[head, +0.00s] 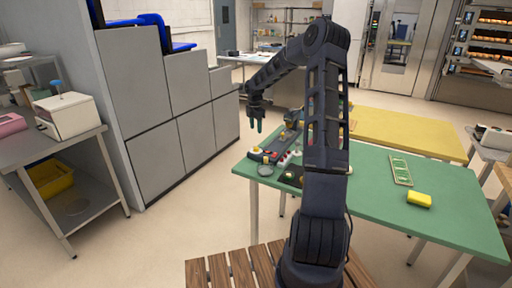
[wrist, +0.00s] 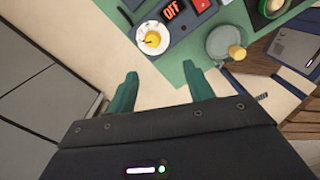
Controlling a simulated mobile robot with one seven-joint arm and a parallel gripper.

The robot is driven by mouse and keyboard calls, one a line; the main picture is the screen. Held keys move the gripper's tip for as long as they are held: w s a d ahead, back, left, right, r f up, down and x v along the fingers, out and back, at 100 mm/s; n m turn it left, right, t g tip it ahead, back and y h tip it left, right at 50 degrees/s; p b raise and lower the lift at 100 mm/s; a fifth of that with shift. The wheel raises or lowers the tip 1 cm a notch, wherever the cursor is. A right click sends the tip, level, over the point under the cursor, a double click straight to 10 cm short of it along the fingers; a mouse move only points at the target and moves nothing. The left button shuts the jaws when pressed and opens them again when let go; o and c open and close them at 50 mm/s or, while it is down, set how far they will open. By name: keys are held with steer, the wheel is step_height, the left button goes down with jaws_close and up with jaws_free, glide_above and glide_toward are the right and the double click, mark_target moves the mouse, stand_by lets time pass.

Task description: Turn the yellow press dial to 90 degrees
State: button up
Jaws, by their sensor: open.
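A yellow dial (wrist: 153,40) sits on a round white face at the near end of a dark control panel, near the green table's edge. In the head view the panel's white-faced dial (head: 256,150) is small. A second yellow knob (wrist: 237,53) stands on a grey-green disc beside the panel; I cannot tell for certain which of the two is the press dial. My gripper (wrist: 163,90) is open and empty, its teal fingers apart, short of the white-faced dial. In the head view my gripper (head: 257,126) hangs above and behind the panel's left end.
Grey cabinets (head: 160,160) stand to the left, across open floor.

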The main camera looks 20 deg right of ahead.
mark_target(256, 149)
steer(key=shift+n, duration=0.4)
steer(key=f, duration=0.4)
steer(key=w+f, duration=0.1)
steer(key=f, duration=0.8)
steer(key=shift+w+d, duration=0.3)
steer(key=c, duration=1)
steer(key=shift+o, duration=0.2)
